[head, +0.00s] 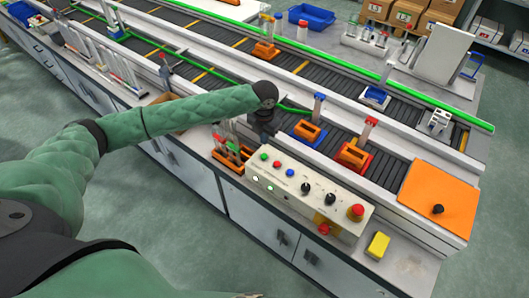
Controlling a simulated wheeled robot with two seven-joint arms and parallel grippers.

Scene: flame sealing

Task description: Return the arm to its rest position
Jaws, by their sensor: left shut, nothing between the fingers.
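My left arm (190,112), in a green quilted sleeve, reaches from the lower left across to the bench. Its wrist bends down at the end. My left gripper (262,130) is small, dark and partly hidden by the wrist. It is shut with nothing between the fingers. It hangs over the near edge of the conveyor bench, just behind the control panel (340,205) and right of an orange-brown rack (226,158) with upright items. I cannot tell whether it touches anything. My right gripper is not in view.
Orange blocks on blue and red holders (353,155) sit along the bench. An orange plate (437,197) with a black knob lies at the right, near a yellow block (377,245). A blue bin (311,16) is at the back. Floor at the lower left is clear.

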